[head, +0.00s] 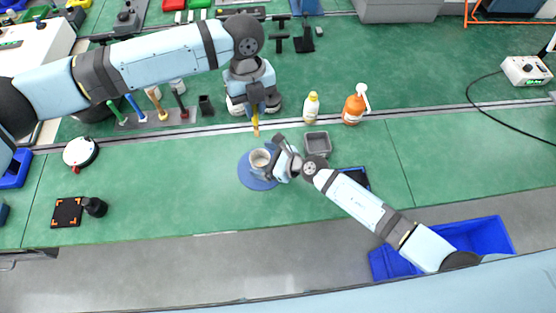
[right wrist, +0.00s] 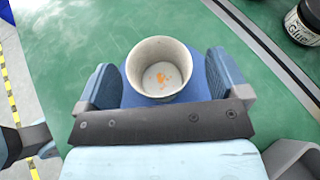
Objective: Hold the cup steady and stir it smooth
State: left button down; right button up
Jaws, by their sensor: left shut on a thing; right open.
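A pale grey cup (head: 260,158) stands upright on a round blue mat (head: 250,181) on the green bench. In the right wrist view the cup (right wrist: 160,55) has orange flecks or lumps at its bottom. My right gripper (head: 274,160) is open, with one finger on each side of the cup; a gap shows at least on the right side. My left gripper (head: 255,104) is above and behind the cup, shut on a yellow-brown stick (head: 255,122) that points down. The stick's tip appears to be outside the cup, behind it.
A grey square tray (head: 317,143), a yellow bottle (head: 311,107) and an orange bottle (head: 353,108) stand right of the cup. A rack (head: 130,122) of coloured tools is at the left. A blue bin (head: 480,236) is at the front right.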

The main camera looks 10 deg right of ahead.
jog(key=shift+x, duration=0.8)
jog(key=c, duration=1)
pick_arm(q)
jog(key=shift+f, duration=0.1)
pick_arm(e)
jog(key=shift+s, duration=0.1)
pick_arm(q)
notch_tip(320, 180, down, 17)
jog(key=w+a+g+h, duration=0.1)
jog(key=h, duration=0.1)
jog(key=shift+a, duration=0.4)
dwell(0.8)
